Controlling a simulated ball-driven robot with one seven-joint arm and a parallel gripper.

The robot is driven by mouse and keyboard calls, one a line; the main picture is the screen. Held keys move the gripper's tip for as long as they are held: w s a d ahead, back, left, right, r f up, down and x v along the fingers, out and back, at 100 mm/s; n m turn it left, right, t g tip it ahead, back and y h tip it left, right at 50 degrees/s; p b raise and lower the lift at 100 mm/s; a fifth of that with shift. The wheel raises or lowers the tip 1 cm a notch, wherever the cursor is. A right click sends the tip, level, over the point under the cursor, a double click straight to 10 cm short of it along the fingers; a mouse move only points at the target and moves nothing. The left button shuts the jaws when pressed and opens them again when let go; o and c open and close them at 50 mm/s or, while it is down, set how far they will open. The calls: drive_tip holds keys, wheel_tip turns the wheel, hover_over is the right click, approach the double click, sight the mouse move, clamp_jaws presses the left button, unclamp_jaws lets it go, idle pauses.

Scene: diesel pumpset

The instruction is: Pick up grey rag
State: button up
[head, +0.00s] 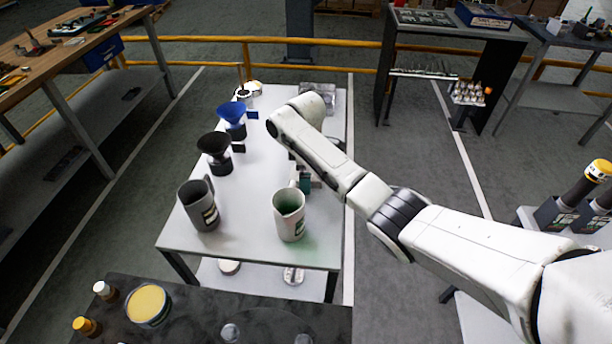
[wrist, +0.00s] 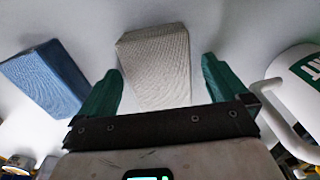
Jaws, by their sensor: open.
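The grey rag (wrist: 155,52) is a light grey, woven, folded block on the pale tabletop in the wrist view. My gripper (wrist: 162,76) is open, with one green finger on each side of the rag's near part. I cannot tell whether the fingers are at the rag's height or above it. Nothing is held. In the head view my gripper (head: 303,183) is mostly hidden under my arm, and I cannot make out the grey rag there.
A blue folded cloth (wrist: 45,78) lies left of the rag. A white jug (wrist: 292,88) stands close on the right, its handle near my right finger. On the table (head: 255,225) are a light jug (head: 289,215), a dark jug (head: 199,205), a black funnel (head: 214,146) and a blue funnel (head: 232,114).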

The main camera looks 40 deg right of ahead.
drive_tip(key=shift+f, duration=0.15)
drive_tip(key=c, duration=1.1)
drive_tip(key=shift+o, duration=0.2)
wheel_tip(320, 180, up, 10)
drive_tip(key=shift+r+b, duration=0.1)
drive_tip(key=shift+b, duration=0.35)
